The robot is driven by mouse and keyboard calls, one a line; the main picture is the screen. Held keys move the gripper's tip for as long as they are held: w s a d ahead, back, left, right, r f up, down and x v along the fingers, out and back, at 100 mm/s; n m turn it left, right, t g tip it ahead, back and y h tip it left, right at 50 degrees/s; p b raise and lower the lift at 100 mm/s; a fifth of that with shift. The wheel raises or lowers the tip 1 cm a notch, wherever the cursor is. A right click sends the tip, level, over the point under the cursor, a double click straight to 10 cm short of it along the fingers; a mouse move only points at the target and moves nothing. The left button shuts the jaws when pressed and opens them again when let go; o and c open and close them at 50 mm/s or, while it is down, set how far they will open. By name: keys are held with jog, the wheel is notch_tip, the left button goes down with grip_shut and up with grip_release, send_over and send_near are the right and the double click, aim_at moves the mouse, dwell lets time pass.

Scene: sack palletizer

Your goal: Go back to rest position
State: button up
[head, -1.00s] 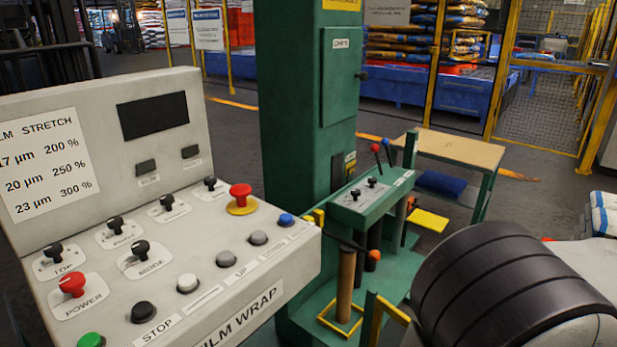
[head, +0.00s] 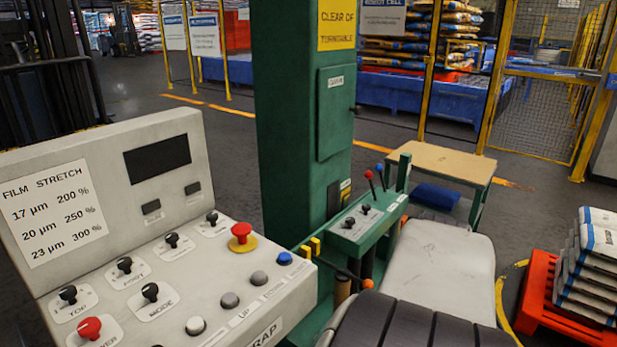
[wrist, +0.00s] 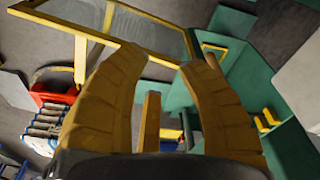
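My gripper (wrist: 160,75) shows in the wrist view as two curved yellow-brown fingers. They stand apart with nothing between their tips, so it is open and empty. In the head view my arm fills the lower right, and the gripper itself is out of sight. The grey film wrap control panel (head: 225,285) stands at the left with a red mushroom button, black knobs and a dark screen. The green wrapper column (head: 300,130) rises behind it. A small green lever box (head: 355,232) with red and blue levers sits right of the column.
A wooden-topped bench (head: 440,160) stands behind the levers. A red pallet (head: 545,300) with stacked sacks (head: 590,270) is at the right. Yellow-framed mesh fencing (head: 535,115) and a blue bin (head: 400,105) lie behind. Open grey floor (head: 220,135) shows between panel and fence.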

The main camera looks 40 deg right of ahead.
jog(key=w+a+r+n+t+p, duration=0.1)
jog(key=w+a+r+n+p, duration=0.1)
jog(key=a, duration=0.5)
jog(key=w+a+r+n+t+y+p, duration=0.1)
jog(key=w+a+r+n+p, duration=0.2)
jog(key=a, duration=0.4)
jog(key=w+a+r+n+p, duration=0.2)
jog(key=a+r+n+p, duration=0.3)
jog(key=a, duration=0.2)
jog(key=shift+w+a+r+t, duration=0.2)
jog(key=shift+r+t, duration=0.15)
jog(key=shift+t, duration=0.05)
